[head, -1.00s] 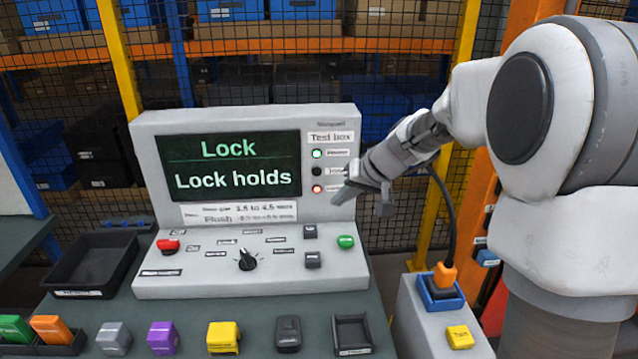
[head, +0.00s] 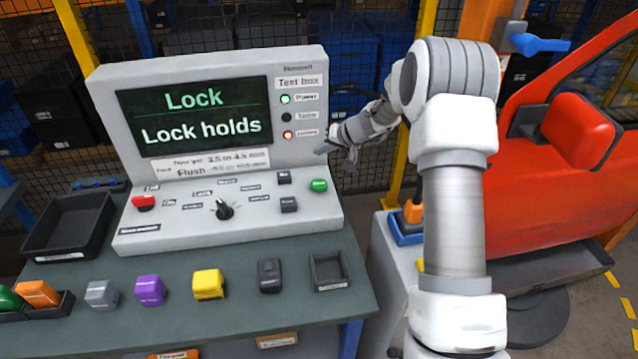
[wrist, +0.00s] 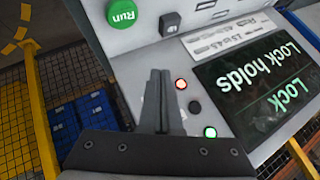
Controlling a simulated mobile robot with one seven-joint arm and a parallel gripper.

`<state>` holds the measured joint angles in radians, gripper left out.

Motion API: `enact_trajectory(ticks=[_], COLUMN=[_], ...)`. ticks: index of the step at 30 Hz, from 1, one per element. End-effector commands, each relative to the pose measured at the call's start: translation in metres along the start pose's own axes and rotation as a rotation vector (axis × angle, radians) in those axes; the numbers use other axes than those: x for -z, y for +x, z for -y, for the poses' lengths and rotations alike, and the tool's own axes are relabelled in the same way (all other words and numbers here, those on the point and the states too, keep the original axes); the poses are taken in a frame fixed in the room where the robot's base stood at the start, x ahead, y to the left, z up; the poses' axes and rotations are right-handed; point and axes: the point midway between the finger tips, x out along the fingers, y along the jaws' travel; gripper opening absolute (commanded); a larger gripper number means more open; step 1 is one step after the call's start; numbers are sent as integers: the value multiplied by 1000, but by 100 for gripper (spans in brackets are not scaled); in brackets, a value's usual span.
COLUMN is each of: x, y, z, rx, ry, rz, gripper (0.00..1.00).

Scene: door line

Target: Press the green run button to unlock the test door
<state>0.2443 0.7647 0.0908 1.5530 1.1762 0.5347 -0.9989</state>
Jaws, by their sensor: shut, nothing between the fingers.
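The green run button (head: 318,185) sits at the right end of the sloped panel of the grey test box (head: 205,75). In the wrist view the green button (wrist: 121,13) reads "Run" and shows at the top, beyond my fingertips. My gripper (head: 325,150) is shut and empty, above the button and apart from it, near the box's right edge. Its closed fingers (wrist: 158,82) point toward the panel in the wrist view. The screen (head: 195,115) reads "Lock" and "Lock holds". The red test door (head: 555,150) stands at the right, partly hidden by my arm.
A red button (head: 144,202), a black knob (head: 223,209) and dark square keys (head: 289,204) share the panel. Coloured blocks, such as the yellow one (head: 208,285), and an empty black tray (head: 75,225) lie on the bench. A wire fence stands behind.

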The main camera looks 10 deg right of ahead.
Motion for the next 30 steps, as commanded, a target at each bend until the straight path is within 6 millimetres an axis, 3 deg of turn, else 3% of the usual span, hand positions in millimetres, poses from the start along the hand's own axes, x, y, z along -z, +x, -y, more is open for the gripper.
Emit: enact_trajectory(ticks=[8,21,30], x=[-8,-38,-45], y=[10,51,62], z=[-7,-38,-45], rx=[0,0,0], ry=[-1,-1,0], rz=[2,1,0], gripper=[0,0,0])
